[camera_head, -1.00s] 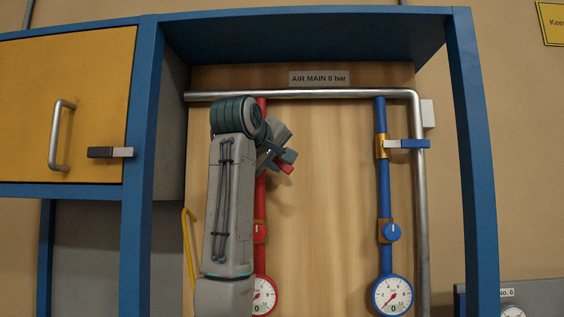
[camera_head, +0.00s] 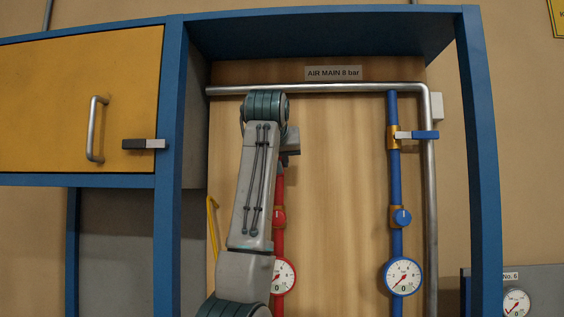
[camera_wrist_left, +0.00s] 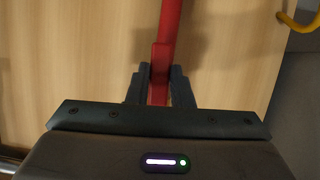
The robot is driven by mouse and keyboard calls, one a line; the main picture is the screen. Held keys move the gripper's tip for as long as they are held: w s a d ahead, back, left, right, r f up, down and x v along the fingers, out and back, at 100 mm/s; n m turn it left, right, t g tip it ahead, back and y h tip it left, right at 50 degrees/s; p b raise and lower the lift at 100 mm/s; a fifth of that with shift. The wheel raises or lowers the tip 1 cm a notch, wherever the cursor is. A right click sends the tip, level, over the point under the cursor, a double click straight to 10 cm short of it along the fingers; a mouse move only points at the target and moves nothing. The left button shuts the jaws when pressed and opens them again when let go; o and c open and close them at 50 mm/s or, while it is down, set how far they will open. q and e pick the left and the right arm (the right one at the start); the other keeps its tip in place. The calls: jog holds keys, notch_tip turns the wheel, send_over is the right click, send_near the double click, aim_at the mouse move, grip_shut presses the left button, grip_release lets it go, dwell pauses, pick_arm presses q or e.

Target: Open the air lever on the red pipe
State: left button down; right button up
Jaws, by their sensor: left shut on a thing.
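The red pipe (camera_head: 279,190) runs down the wooden panel, its upper part hidden behind my left arm in the head view. The red air lever (camera_wrist_left: 160,60) shows in the left wrist view between the fingers of my left gripper (camera_wrist_left: 160,85), which is shut on it. There the lever looks roughly in line with the red pipe (camera_wrist_left: 172,18) behind it. In the head view my arm hides the lever and most of the gripper. The red gauge (camera_head: 283,275) is partly covered by my arm. My right gripper is in neither view.
A blue pipe (camera_head: 395,180) with a blue-handled lever (camera_head: 425,135) and a gauge (camera_head: 402,276) stands to the right. A steel pipe (camera_head: 330,88) crosses above. The blue frame (camera_head: 480,160) edges the panel. A yellow cabinet door (camera_head: 55,110) is at left.

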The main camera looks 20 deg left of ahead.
pick_arm(q)
jog(key=shift+s+a+r+m, duration=0.1)
jog(key=shift+a+r+m, duration=0.05)
jog(key=shift+a+m, duration=0.15)
dwell(0.4)
jog(key=c, duration=1.3)
grip_release()
jog(key=b+v, duration=0.5)
jog(key=v, duration=0.5)
jog(key=shift+s+d, duration=0.25)
jog(key=shift+s, duration=0.05)
